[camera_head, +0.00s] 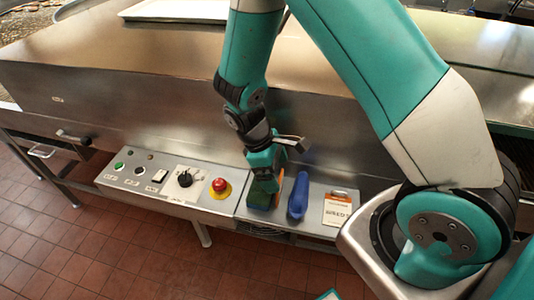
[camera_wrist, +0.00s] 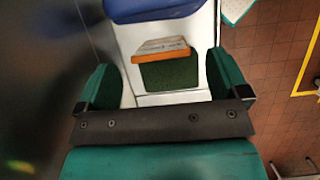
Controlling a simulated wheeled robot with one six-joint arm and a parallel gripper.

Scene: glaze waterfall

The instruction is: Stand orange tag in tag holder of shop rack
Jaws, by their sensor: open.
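My gripper (camera_head: 266,186) is low over the shelf. In the wrist view my gripper (camera_wrist: 165,82) has its fingers wide apart. Between and a little beyond the fingers is an orange-edged piece with a pale printed face (camera_wrist: 162,47), beside a dark green patch (camera_wrist: 170,76). It looks like the orange tag, but I cannot tell whether the fingers touch it. In the head view the gripper partly hides this green and orange item (camera_head: 261,198). No tag holder or rack is clearly recognisable.
A blue object (camera_head: 298,196) lies right of the gripper; it also shows in the wrist view (camera_wrist: 150,9). A white printed card with an orange top (camera_head: 338,208) lies farther right. A control panel with a red stop button (camera_head: 220,186) is left. A steel wall stands behind.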

